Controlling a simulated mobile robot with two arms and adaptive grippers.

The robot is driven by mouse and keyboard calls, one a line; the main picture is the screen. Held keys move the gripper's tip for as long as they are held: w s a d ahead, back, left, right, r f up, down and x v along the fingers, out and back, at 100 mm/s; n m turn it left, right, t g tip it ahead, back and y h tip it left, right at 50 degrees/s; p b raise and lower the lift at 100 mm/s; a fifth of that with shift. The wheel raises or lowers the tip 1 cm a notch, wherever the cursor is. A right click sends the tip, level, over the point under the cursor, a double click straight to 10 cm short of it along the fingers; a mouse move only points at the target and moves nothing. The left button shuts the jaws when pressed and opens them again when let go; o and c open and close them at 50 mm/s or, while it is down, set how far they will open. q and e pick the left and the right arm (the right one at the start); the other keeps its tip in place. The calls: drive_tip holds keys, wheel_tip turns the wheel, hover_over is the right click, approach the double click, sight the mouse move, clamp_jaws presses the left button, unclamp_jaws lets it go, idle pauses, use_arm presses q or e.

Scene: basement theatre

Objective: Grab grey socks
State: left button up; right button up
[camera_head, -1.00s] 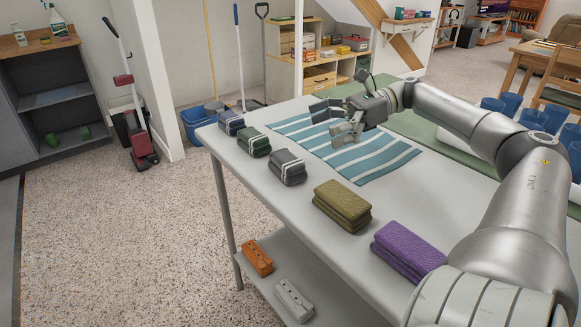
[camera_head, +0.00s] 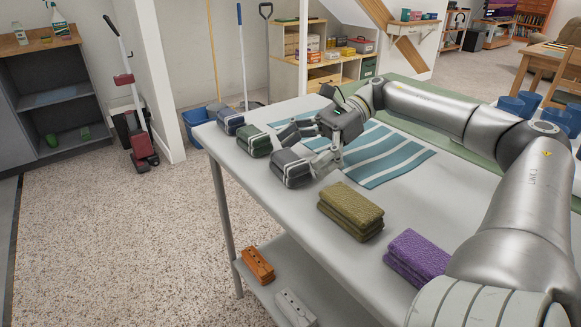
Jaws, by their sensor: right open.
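The grey socks (camera_head: 291,169) are a folded grey bundle with white stripes near the table's left edge. A green striped pair (camera_head: 254,141) and a blue striped pair (camera_head: 231,122) lie farther back along the same edge. My right gripper (camera_head: 306,146) is open just behind and to the right of the grey socks, with its fingers pointing left. One finger is close to the right end of the grey socks; I cannot tell whether it touches. My left gripper is not in view.
A blue-and-white striped cloth (camera_head: 392,157) lies on the grey table (camera_head: 308,211). A folded olive towel (camera_head: 351,211) and a purple towel (camera_head: 417,258) lie in front. Blue cups (camera_head: 528,104) stand at the right. A lower shelf holds an orange block (camera_head: 258,265) and a white one (camera_head: 296,308).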

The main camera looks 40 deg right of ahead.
drive_tip(key=x, duration=0.2)
drive_tip(key=shift+w+a+f, duration=0.1)
drive_tip(key=shift+a, duration=0.15)
drive_tip(key=c, duration=0.9)
drive_tip(key=shift+c, duration=0.3)
